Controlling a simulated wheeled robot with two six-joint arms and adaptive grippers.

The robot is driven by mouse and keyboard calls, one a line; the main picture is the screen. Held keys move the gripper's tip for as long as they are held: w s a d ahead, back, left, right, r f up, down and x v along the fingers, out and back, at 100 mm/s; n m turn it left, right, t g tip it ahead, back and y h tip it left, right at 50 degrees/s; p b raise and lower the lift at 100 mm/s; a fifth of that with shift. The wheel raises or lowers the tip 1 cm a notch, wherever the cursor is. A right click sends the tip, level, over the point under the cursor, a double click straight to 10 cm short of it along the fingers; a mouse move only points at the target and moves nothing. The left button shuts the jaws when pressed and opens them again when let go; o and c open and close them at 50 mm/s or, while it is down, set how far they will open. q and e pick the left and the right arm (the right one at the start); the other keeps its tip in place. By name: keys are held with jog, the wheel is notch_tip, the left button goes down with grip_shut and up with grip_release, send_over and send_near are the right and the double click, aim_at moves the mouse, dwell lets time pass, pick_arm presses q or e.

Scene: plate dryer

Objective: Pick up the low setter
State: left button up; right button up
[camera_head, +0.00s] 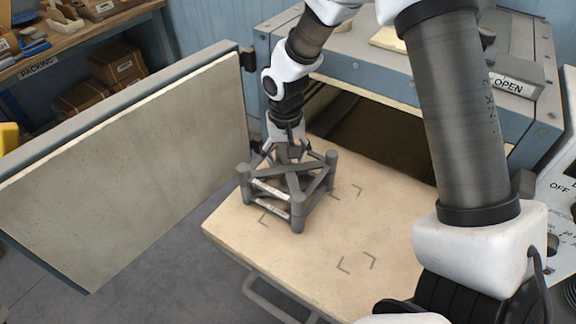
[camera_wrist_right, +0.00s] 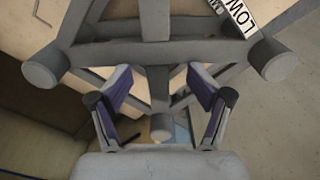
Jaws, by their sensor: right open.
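The low setter, a grey open frame with corner posts (camera_head: 297,217), stands upright on the pale shelf board (camera_head: 235,238). White label strips show on its front side in the head view, and one reads LOW in the wrist view (camera_wrist_right: 155,55). My right gripper (camera_head: 288,153) reaches down at the setter's far side. In the wrist view its two dark-padded fingers (camera_wrist_right: 162,98) are spread apart, with frame bars and a post end between them. I cannot tell whether the pads touch the frame. My left gripper is not in view.
The dryer's dark opening (camera_head: 372,130) lies behind the board. Its open door (camera_head: 130,150) stands at the left. Corner marks (camera_head: 357,263) outline free spots on the board, whose front right is clear. A handle bar (camera_head: 280,303) runs below its front edge. A packing bench (camera_head: 75,35) is far left.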

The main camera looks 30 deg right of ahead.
jog(key=shift+s+f, duration=0.15)
jog(key=shift+f, duration=0.6)
jog(key=shift+c, duration=0.2)
jog(key=shift+w, duration=0.2)
grip_shut()
jog(key=shift+s, duration=0.1)
